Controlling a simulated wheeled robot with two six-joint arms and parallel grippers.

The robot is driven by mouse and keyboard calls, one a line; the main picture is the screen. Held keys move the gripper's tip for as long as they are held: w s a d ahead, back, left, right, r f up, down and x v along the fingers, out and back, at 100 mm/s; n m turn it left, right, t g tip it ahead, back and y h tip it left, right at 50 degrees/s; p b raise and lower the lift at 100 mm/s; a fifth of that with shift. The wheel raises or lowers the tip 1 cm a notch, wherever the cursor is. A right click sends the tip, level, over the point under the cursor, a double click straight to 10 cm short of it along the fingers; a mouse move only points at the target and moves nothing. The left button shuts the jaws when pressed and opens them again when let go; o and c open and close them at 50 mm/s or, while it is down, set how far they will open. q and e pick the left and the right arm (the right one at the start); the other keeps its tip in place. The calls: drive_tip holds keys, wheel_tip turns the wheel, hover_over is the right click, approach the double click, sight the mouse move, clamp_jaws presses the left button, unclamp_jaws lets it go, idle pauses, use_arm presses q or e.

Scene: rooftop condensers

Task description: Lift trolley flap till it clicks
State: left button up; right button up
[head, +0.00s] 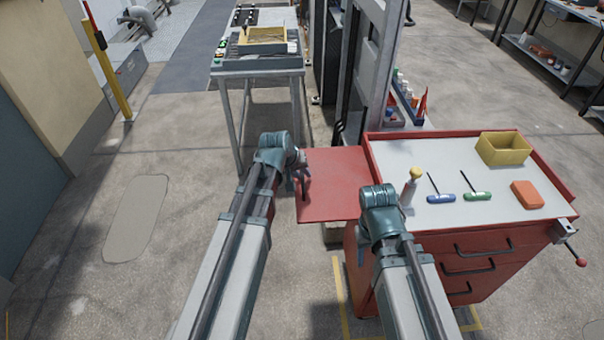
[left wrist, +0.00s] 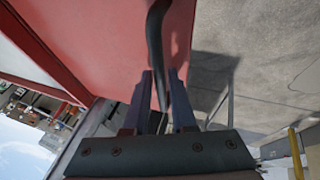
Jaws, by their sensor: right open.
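The red trolley (head: 470,250) stands at the right with a pale top. Its red flap (head: 335,187) sticks out to the left of the top and looks roughly level with it. My left gripper (head: 303,184) is at the flap's outer left edge. In the left wrist view, the flap (left wrist: 110,40) fills the upper part, and the fingers of my left gripper (left wrist: 160,90) close around its dark bar handle (left wrist: 156,40). My right gripper (head: 380,200) is by the trolley's near left corner, apart from the flap; its fingertips are hidden behind the wrist.
A workbench (head: 257,66) stands behind.

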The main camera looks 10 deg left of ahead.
use_arm(q)
drive_tip(key=shift+r, duration=0.1)
drive_tip(key=p+v, duration=1.2)
drive_tip(key=v, duration=0.1)
drive_tip(key=shift+r, duration=0.3)
drive_tip(key=shift+s, duration=0.1)
drive_tip(key=s+d+f+m+g+y, duration=0.2)
drive_tip(key=s+d+m+g, duration=0.4)
drive_tip(key=s+d, duration=0.7)
drive_tip(key=s+m+y, duration=0.1)
drive_tip(key=s+m, duration=0.1)
drive_tip(key=shift+s+d+f+y, duration=0.25)
drive_tip(key=shift+d+f+y, duration=0.05)
drive_tip(key=shift+f, duration=0.05)
drive_tip(key=shift+d, duration=0.1)
idle(0.7)
